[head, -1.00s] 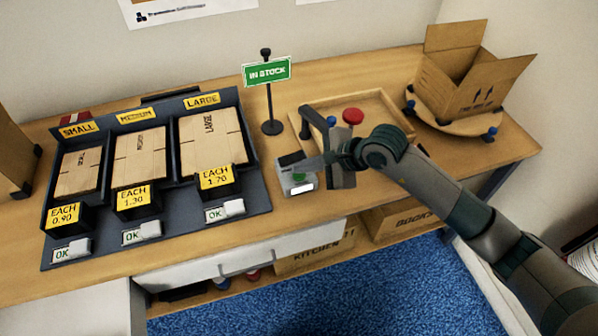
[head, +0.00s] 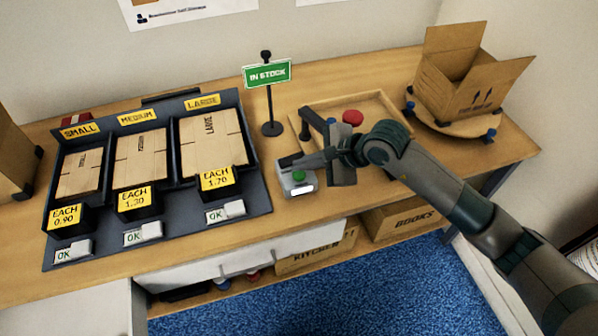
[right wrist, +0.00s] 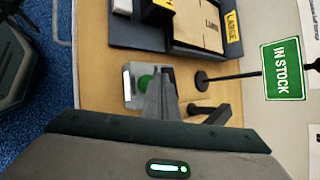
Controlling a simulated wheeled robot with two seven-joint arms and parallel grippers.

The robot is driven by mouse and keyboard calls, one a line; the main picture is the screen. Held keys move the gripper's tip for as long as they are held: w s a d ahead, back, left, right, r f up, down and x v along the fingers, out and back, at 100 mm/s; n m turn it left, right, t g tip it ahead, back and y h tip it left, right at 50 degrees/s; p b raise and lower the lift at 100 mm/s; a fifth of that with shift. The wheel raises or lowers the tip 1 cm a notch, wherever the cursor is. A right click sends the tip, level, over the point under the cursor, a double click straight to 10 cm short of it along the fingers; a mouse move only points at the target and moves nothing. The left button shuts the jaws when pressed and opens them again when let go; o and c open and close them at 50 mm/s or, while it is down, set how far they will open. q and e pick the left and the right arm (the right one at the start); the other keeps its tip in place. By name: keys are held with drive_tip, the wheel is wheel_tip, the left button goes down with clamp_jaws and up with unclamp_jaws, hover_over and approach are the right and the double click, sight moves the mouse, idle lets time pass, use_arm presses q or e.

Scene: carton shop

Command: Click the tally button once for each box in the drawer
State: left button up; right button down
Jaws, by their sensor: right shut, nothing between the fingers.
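The tally counter (head: 304,189) is a small grey box with a green button (head: 298,176) and a white display too small to read. It stands on the bench right of the carton rack, and its button (right wrist: 146,82) also shows in the right wrist view. My right gripper (head: 288,161) is shut and empty, its tips beside and just behind the button, seemingly apart from it. In the right wrist view its fingers (right wrist: 163,92) partly cover the counter. A white drawer front (head: 215,262) with a handle is under the bench; no boxes inside it are visible. My left gripper is out of view.
A dark rack (head: 255,198) of flat cartons fills the bench's left. An IN STOCK sign (head: 268,73) stands behind the counter. A wooden tray (head: 385,103) with a red knob (head: 352,118) and an open carton (head: 465,85) on a turntable are to the right.

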sight(303, 176)
drive_tip(key=shift+r+p, duration=1.15)
drive_tip(key=shift+r, duration=1.4)
drive_tip(key=shift+a, duration=0.1)
